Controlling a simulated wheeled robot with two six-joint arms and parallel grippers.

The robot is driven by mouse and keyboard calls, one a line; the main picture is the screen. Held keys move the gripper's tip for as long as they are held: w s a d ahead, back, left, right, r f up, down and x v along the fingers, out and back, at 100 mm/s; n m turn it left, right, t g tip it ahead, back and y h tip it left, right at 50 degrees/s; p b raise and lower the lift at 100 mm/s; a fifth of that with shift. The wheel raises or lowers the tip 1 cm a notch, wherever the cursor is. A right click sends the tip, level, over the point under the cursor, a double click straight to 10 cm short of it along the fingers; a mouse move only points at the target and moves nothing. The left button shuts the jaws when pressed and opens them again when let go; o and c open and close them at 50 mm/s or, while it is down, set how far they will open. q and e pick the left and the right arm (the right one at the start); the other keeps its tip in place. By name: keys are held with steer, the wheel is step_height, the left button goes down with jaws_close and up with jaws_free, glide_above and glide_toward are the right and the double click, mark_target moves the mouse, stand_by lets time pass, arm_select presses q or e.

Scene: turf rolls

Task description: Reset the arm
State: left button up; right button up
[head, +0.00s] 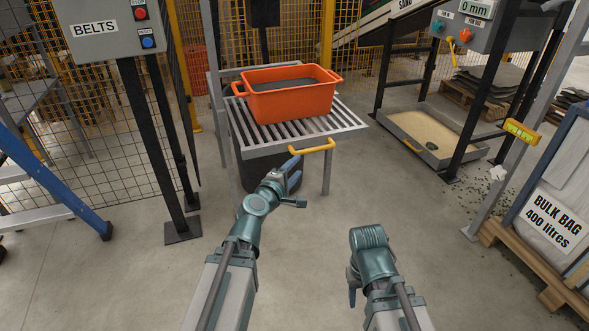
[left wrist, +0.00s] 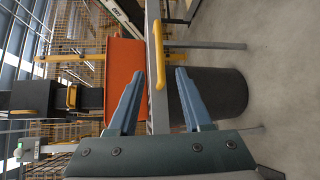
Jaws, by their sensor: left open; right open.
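My left gripper (head: 298,181) is in front of the slatted metal stand, near its yellow handle (head: 312,147). In the left wrist view its two blue fingers (left wrist: 159,72) are apart with nothing held between them; the stand's edge and yellow handle show beyond them. My right arm is bent at the lower middle of the head view. Its gripper (head: 352,296) points down and away, mostly hidden behind its own wrist; only a bit of blue finger shows, and no held object is visible.
An orange tub (head: 290,100) with dark contents stands on the slatted stand (head: 245,128). A dark bin (head: 258,172) is under it. A sand tray (head: 408,118) lies at the back right, a bulk bag (head: 545,220) on a pallet at right, and a blue-railed frame (head: 50,180) at left. Open floor lies between.

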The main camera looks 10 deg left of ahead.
arm_select(q)
steer(key=s+d+f+m+g+h+p, duration=0.2)
steer(key=s+d+f+m+g, duration=0.3)
steer(key=d, duration=0.3)
steer(key=s+d+f+m+g+h+p, duration=0.1)
steer(key=s+d+f+m+g+p, duration=0.2)
steer(key=d+m, duration=0.45)
steer(key=s+a+f+m+g+y+p, duration=0.1)
steer(key=s+a+m+g+y+p, duration=0.1)
steer(key=s+m+g+y, duration=0.35)
steer(key=s+a+f+m+g+y+p, duration=0.1)
steer(key=s+a+f+m+g+y, duration=0.15)
steer(key=s, duration=0.65)
step_height(320, 180, up, 39)
steer(key=s+p, duration=0.1)
steer(key=p, duration=3.7)
steer(key=shift+s+f, duration=0.15)
steer(key=shift+s, duration=0.05)
